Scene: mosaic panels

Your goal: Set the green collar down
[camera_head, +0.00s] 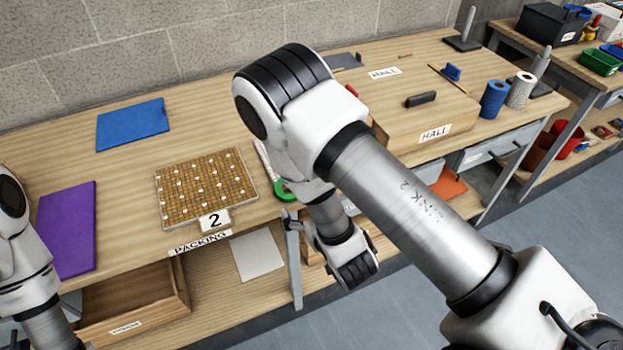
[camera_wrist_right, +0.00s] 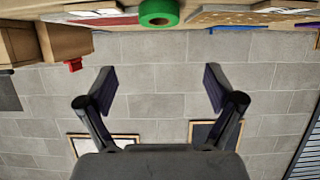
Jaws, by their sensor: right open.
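The green collar (camera_head: 286,190) is a ring on the workbench, right of the mosaic panel and partly hidden behind my right arm. It also shows in the right wrist view (camera_wrist_right: 158,8), at the top edge, cut off by the frame. My right gripper (camera_head: 297,224) is near the bench's front edge, just in front of the collar. In the right wrist view my right gripper (camera_wrist_right: 161,88) is open, with nothing between its fingers, and apart from the collar. My left arm shows at the left edge; its gripper is out of frame.
The mosaic panel (camera_head: 178,196) lies by the "2" label (camera_head: 214,221). Purple (camera_head: 66,230) and blue (camera_head: 131,125) sheets lie left. A wooden "HALL" box (camera_head: 404,128) and blue roll (camera_head: 493,99) stand right. An open drawer (camera_head: 130,308) juts out below.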

